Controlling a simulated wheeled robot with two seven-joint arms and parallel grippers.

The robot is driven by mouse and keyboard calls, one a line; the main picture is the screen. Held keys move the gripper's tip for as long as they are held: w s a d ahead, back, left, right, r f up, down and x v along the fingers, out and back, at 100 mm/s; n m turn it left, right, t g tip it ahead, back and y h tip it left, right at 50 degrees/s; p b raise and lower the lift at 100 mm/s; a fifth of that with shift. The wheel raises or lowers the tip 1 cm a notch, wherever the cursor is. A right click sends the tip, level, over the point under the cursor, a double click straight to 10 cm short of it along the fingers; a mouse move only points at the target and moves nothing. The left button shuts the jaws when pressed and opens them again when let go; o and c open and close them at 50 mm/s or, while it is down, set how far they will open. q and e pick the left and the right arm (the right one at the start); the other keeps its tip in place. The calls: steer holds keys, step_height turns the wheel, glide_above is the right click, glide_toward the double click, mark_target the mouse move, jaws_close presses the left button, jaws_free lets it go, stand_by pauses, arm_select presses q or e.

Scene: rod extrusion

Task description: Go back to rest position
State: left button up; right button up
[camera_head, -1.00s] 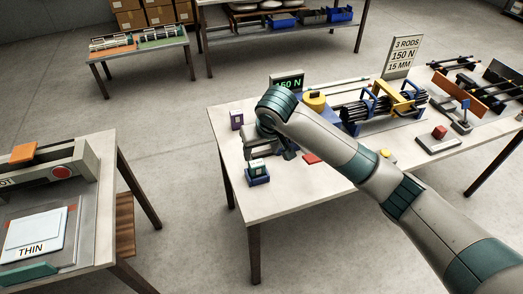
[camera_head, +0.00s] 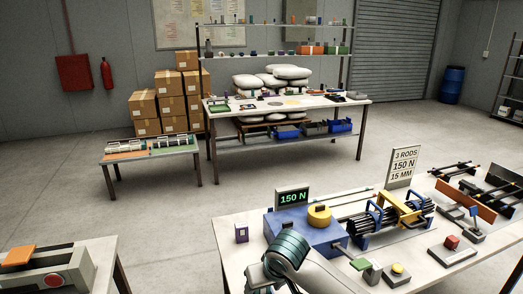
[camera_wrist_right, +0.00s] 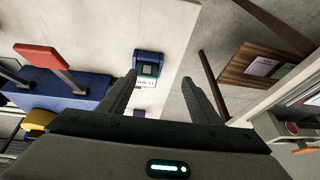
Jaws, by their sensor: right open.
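My right arm (camera_head: 288,252) enters the head view at the bottom middle, in front of the worktable (camera_head: 240,262). Its gripper is below the picture edge or hidden there. In the right wrist view my right gripper (camera_wrist_right: 165,95) has its two fingers wide apart with nothing between them. A small blue and green device with a white label (camera_wrist_right: 148,66) sits on the pale tabletop beyond the fingertips, apart from them. My left gripper is in neither view.
A blue machine (camera_head: 300,228) with a yellow knob (camera_head: 319,214) stands close to my right arm. A 150 N display (camera_head: 293,198), a rod sign (camera_head: 403,166) and a red-buttoned block (camera_head: 451,250) are around it. A red paddle (camera_wrist_right: 50,57) shows in the right wrist view.

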steer(key=s+f+y, duration=0.1)
steer(key=s+f, duration=0.5)
steer(key=s, duration=0.2)
steer(key=s+d+f+m+h, duration=0.15)
steer(key=s+d+f, duration=0.35)
steer(key=s+d, duration=0.75)
steer(key=s+d+f+m+h, duration=0.15)
steer(key=s+d+f, duration=0.25)
steer(key=s+d, duration=0.85)
steer(key=s+a+f+n+g+b, duration=0.1)
steer(key=s+a+f, duration=0.1)
steer(key=f, duration=1.3)
steer(key=s+a+f+g+b, duration=0.1)
steer(key=s+f, duration=0.1)
steer(key=f, duration=1.4)
steer(key=s+d+f+g+b, duration=0.1)
steer(key=s+d+f, duration=0.2)
steer(key=s+f, duration=1.4)
steer(key=shift+s+f, duration=0.3)
